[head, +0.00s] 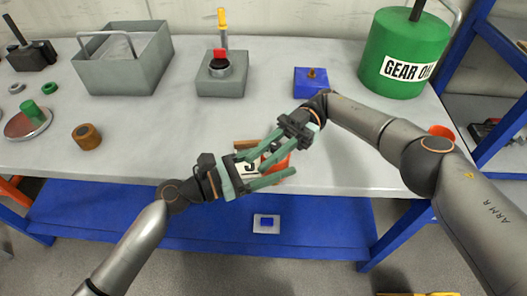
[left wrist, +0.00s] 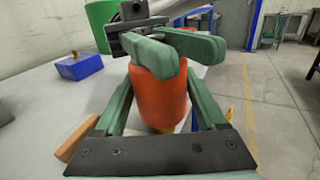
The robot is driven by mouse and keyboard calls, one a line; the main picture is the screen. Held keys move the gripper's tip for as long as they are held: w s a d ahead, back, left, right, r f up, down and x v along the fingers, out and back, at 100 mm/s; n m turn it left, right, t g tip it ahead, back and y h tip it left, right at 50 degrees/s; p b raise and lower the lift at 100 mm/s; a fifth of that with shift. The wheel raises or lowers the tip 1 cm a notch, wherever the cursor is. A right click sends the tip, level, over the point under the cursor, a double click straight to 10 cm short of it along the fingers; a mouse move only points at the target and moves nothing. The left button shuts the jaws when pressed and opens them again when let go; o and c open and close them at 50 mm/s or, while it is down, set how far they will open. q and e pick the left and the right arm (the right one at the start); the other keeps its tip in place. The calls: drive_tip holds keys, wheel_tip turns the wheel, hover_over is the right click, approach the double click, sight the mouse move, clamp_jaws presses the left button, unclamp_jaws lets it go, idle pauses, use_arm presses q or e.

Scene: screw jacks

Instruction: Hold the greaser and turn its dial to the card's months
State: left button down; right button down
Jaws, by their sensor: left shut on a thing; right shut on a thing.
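The orange greaser (head: 279,160) is at the table's front edge, partly covered by both grippers. In the left wrist view the greaser (left wrist: 160,100) stands upright between the fingers of my left gripper (head: 281,158), which is shut on its body. My right gripper (head: 259,155) is shut across the greaser's top; its green fingers (left wrist: 180,52) lie there in the left wrist view and hide the dial. A white card (head: 247,170) with a black figure shows behind the fingers; the figure is partly covered and I cannot read it surely. A wooden piece (head: 246,144) is beside it.
A blue block (head: 310,84) with a brass knob and a green gear oil can (head: 404,52) stand behind. A grey box (head: 222,80), an open grey bin (head: 123,75) and a brown ring (head: 87,137) are to the left.

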drive_tip(key=shift+d+r+n+h, duration=0.1)
drive_tip(key=shift+d+n+h, duration=0.05)
drive_tip(key=shift+n+h, duration=0.2)
idle(0.4)
drive_tip(key=c, duration=0.7)
unclamp_jaws()
wheel_tip(320, 180, up, 10)
